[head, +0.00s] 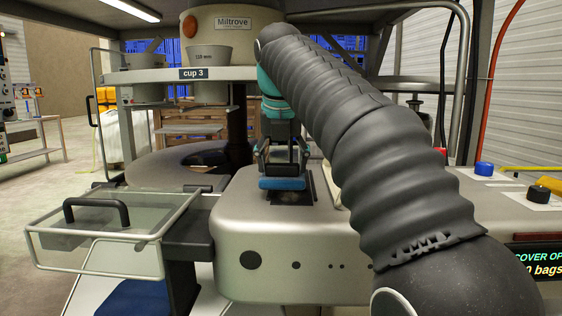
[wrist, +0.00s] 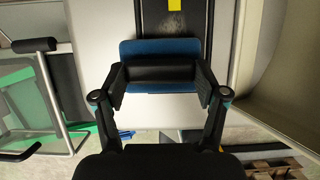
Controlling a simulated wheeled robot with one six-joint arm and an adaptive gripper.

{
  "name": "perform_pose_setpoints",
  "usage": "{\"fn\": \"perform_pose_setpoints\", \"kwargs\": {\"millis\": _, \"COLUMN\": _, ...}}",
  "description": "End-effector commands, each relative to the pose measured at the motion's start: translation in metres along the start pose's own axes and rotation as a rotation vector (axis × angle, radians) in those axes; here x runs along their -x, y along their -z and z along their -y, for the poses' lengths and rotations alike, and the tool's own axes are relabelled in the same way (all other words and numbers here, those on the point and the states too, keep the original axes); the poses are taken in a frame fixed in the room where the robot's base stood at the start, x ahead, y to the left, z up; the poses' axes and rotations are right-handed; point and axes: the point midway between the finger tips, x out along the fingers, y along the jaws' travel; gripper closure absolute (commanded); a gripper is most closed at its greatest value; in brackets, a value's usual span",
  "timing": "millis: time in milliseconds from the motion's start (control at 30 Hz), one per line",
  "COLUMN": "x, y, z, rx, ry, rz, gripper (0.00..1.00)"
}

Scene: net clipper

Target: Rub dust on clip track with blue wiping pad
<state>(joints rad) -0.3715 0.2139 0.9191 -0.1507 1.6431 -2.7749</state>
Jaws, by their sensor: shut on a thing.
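My gripper (head: 283,158) points down above the silver machine housing and is shut on the blue wiping pad (head: 283,184). In the wrist view my gripper (wrist: 160,76) has its two fingers at the ends of the black grip of the blue pad (wrist: 160,48). A dark strip, which looks like the clip track (head: 306,185), lies on top of the housing under and around the pad. A dull brownish patch, perhaps dust (head: 291,197), shows just in front of the pad. The track (wrist: 180,25) runs away beyond the pad in the wrist view. Whether the pad touches it is unclear.
A clear guard with a black handle (head: 95,213) sticks out at the left of the silver housing (head: 300,240). A round column and cup ring (head: 190,74) stand behind. Blue (head: 484,168) and black (head: 538,193) buttons sit at right.

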Motion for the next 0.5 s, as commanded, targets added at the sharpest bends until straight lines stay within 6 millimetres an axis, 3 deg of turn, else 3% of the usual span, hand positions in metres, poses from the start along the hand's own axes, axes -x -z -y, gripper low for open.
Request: {"fn": "perform_pose_setpoints", "kwargs": {"millis": 500, "x": -0.0046, "y": 0.0019, "z": 0.0001, "rx": 0.0, "ry": 0.0, "rz": 0.0, "gripper": 0.69}}
